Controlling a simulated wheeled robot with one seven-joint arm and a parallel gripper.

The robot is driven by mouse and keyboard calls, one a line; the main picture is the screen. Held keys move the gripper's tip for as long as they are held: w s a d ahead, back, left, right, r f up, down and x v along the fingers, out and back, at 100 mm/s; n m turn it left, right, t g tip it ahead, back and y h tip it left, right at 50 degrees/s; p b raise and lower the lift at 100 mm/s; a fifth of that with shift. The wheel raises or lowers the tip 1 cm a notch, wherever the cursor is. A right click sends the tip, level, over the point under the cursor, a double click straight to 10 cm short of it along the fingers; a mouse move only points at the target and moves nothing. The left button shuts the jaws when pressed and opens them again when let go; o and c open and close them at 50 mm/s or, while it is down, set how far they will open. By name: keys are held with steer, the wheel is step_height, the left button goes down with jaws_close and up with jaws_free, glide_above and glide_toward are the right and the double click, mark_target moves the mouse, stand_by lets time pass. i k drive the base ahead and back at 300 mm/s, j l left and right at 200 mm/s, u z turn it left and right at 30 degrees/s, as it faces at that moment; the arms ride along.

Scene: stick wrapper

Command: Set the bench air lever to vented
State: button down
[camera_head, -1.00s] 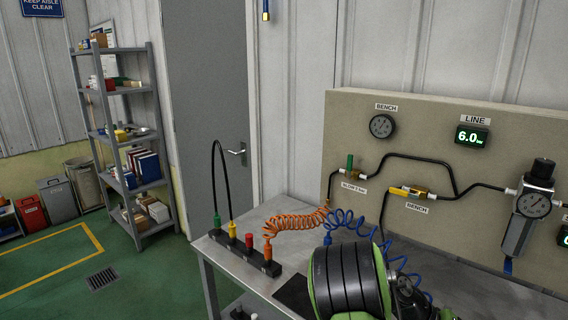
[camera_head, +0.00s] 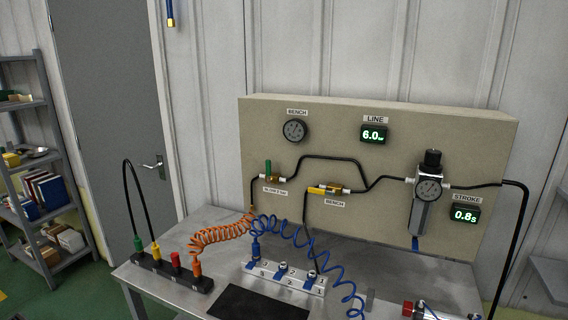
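The bench air lever (camera_head: 317,190) is a yellow handle on a brass valve (camera_head: 338,188), above a label reading BENCH (camera_head: 334,203). It lies about level, in line with the valve body and pointing left. A round gauge (camera_head: 295,130) under another BENCH label sits on the panel at upper left; its needle is too small to read. My gripper is not in view.
A green lever (camera_head: 268,167) stands upright on a valve left of the yellow one. The LINE display (camera_head: 374,135) reads 6.0, the STROKE display (camera_head: 465,214) 0.8. Orange (camera_head: 222,232) and blue (camera_head: 318,257) coiled hoses cross the bench below the panel (camera_head: 480,140).

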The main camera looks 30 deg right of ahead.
mark_target(314, 190)
steer(key=l+z, duration=0.2)
steer(key=z, duration=1.15)
steer(key=i+j+u, duration=0.1)
steer(key=j, duration=0.3)
steer(key=i+j+u, duration=0.1)
steer(key=j, duration=0.3)
steer(key=i+j+u, duration=0.1)
steer(key=i+j, duration=0.35)
steer(key=j, duration=0.3)
steer(key=i+j+u, duration=0.15)
steer(key=j, duration=0.25)
steer(key=i, duration=0.05)
